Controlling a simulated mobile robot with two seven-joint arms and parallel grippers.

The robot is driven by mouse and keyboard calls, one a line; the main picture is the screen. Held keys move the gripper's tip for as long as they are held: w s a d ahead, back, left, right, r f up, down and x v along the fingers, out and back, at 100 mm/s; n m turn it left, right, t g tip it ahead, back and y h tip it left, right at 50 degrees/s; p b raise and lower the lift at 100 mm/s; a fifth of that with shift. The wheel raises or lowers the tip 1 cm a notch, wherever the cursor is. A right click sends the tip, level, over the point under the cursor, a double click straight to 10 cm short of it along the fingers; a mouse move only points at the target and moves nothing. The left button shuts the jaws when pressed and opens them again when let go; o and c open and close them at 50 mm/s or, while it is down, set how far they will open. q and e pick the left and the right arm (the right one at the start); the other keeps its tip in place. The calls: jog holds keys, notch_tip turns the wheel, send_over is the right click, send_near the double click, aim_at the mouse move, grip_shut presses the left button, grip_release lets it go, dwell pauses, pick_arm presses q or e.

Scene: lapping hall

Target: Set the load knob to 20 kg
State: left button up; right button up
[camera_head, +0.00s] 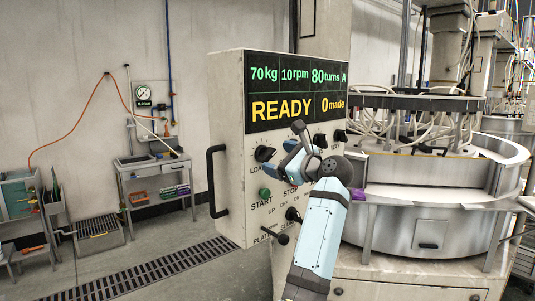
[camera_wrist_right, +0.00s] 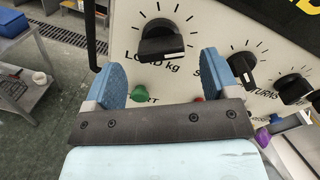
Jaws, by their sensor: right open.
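The black load knob (camera_head: 264,154) sits at the upper left of the control panel (camera_head: 228,150), under a display (camera_head: 296,90) reading 70 kg, 10 rpm, 80 turns A, READY, 0 made. In the wrist view the load knob (camera_wrist_right: 161,42) has a tick scale around it and "LOAD kg" below; its pale mark points sideways to the right. My right gripper (camera_head: 285,160) is in front of the panel, beside the knob in the head view. In the wrist view the right gripper (camera_wrist_right: 163,75) is open and empty, its blue fingers either side of the knob's line. My left gripper is not in view.
The speed knob (camera_wrist_right: 242,66) and turns knob (camera_wrist_right: 294,88) are close right of the fingers. A green start button (camera_head: 265,193) lies below the load knob. A black handle (camera_head: 211,180) juts from the panel's left edge. The round lapping machine (camera_head: 430,215) stands right.

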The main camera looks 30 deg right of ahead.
aim_at(271, 156)
jog(key=shift+w+a, duration=0.2)
jog(key=shift+w, duration=0.95)
jog(key=shift+w+a, duration=0.2)
jog(key=shift+w, duration=0.95)
jog(key=c, duration=0.9)
